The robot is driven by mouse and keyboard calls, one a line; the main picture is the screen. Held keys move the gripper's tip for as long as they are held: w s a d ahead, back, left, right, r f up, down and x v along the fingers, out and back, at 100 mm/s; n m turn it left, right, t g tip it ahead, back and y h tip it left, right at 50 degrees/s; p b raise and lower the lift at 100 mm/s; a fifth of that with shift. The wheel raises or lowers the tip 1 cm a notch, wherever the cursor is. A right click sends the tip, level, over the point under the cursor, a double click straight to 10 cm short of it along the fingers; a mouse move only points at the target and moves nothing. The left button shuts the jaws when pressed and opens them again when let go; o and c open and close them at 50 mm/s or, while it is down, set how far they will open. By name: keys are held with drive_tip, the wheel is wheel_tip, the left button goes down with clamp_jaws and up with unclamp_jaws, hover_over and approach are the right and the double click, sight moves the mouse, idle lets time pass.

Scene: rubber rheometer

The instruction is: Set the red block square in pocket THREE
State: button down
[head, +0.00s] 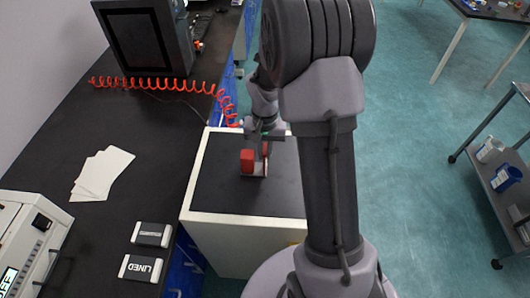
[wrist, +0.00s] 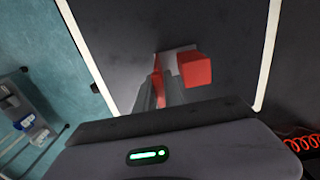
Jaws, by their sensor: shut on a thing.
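A red block (head: 248,161) is at the dark top of a white-edged cabinet in the head view. In the wrist view a red box-like part (wrist: 196,69) shows right of the fingers. A narrower red part (wrist: 157,76) shows by the fingers; I cannot tell whether both belong to one piece. A pale grey plate-like patch (wrist: 174,57) lies behind them. My gripper (wrist: 163,88) points down at the cabinet top and is shut on red material. The fingers partly hide it. I cannot tell whether it touches the surface. No pocket marked THREE can be made out.
The cabinet top (head: 225,198) is otherwise bare. At left, a black bench (head: 105,205) holds white sheets (head: 103,172), two labelled boxes (head: 151,235), a white device (head: 25,240) and a dark monitor (head: 145,38). A cart (head: 495,165) stands right.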

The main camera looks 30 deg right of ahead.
drive_tip(key=shift+f, duration=0.2)
drive_tip(key=c, duration=1.5)
unclamp_jaws()
drive_tip(key=shift+o, duration=0.2)
